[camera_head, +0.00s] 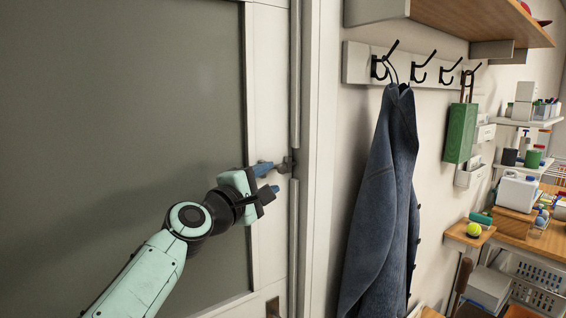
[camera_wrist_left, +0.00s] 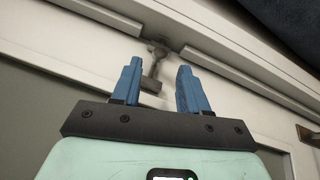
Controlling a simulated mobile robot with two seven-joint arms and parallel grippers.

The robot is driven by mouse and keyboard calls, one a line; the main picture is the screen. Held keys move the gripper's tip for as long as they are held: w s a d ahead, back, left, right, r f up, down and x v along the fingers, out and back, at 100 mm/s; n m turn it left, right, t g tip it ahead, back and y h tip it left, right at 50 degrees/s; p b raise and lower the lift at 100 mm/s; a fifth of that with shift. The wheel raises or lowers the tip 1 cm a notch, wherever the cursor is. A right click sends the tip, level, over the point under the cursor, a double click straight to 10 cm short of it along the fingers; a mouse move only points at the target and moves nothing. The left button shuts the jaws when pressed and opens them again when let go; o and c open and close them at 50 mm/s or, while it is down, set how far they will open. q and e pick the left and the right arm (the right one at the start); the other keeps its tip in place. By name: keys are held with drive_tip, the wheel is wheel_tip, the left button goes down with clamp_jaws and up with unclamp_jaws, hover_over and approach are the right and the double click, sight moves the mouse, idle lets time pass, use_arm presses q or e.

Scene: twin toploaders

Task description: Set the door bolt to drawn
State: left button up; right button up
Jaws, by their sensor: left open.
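The door bolt (camera_head: 286,165) is a small dark metal fitting at the door's right edge, beside the frame. In the left wrist view the bolt (camera_wrist_left: 155,62) shows a rounded knob and a short bar, just beyond the fingertips. My left gripper (camera_head: 271,179) has blue fingers and is in front of the door, with its tips close to the bolt. Whether a finger touches the bolt, I cannot tell. My right gripper is not in view.
The door (camera_head: 110,110) has a large grey panel and a pale frame. A blue coat (camera_head: 385,200) hangs from a hook rail (camera_head: 356,62) to the right. A green box (camera_head: 460,133) hangs further right, near a cluttered wooden bench (camera_head: 530,235). The wall between frame and coat is clear.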

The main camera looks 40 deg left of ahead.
sight(281, 171)
use_arm(q)
drive_tip(key=w, duration=0.2)
drive_tip(key=w+p, duration=0.1)
drive_tip(key=w, duration=0.1)
drive_tip(key=w+p, duration=0.1)
drive_tip(key=w, duration=0.1)
drive_tip(key=shift+a+r, duration=0.4)
drive_tip(key=shift+w+f, duration=0.1)
drive_tip(key=shift+w, duration=0.45)
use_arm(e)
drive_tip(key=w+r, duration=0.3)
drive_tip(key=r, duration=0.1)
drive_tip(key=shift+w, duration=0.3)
use_arm(q)
drive_tip(key=shift+s, duration=0.1)
